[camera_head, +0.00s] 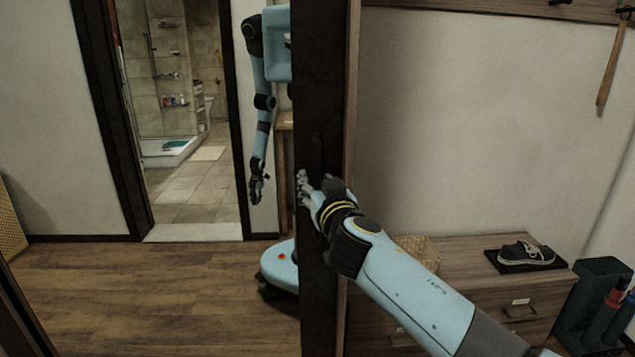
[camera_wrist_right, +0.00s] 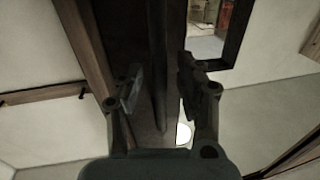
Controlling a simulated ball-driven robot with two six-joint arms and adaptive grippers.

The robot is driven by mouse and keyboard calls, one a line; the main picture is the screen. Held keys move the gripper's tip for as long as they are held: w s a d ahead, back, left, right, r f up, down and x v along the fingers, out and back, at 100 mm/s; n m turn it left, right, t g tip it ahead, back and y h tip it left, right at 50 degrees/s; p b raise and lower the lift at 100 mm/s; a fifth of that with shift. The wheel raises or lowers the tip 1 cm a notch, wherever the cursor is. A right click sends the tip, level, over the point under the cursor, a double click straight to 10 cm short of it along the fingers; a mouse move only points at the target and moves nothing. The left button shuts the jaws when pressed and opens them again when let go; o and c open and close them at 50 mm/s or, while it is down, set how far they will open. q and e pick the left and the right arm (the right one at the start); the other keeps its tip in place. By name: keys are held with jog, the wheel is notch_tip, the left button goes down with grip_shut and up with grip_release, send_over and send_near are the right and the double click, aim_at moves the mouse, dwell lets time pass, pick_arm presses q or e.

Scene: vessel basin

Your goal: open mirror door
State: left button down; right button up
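The mirror door fills the left of the head view; its glass (camera_head: 60,270) reflects a room and part of my own body. Its dark frame edge (camera_head: 320,70) stands upright near the middle. My right gripper (camera_head: 304,185) is at this dark edge, at about mid-height. In the wrist view the right gripper (camera_wrist_right: 162,92) is open, with a finger on each side of a dark upright bar (camera_wrist_right: 158,50) on the frame. I cannot tell whether the fingers touch it. My left gripper shows only as what looks like a reflection in the glass.
A wooden drawer cabinet (camera_head: 470,275) stands right of the door, with a shoe on a tray (camera_head: 497,262) and a woven basket (camera_head: 418,246) on top. A green umbrella stand (camera_head: 590,290) is at the far right. A hook rail (camera_head: 480,8) runs above.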

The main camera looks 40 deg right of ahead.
jog(key=shift+c, duration=0.4)
grip_shut()
jog(key=shift+f, duration=0.1)
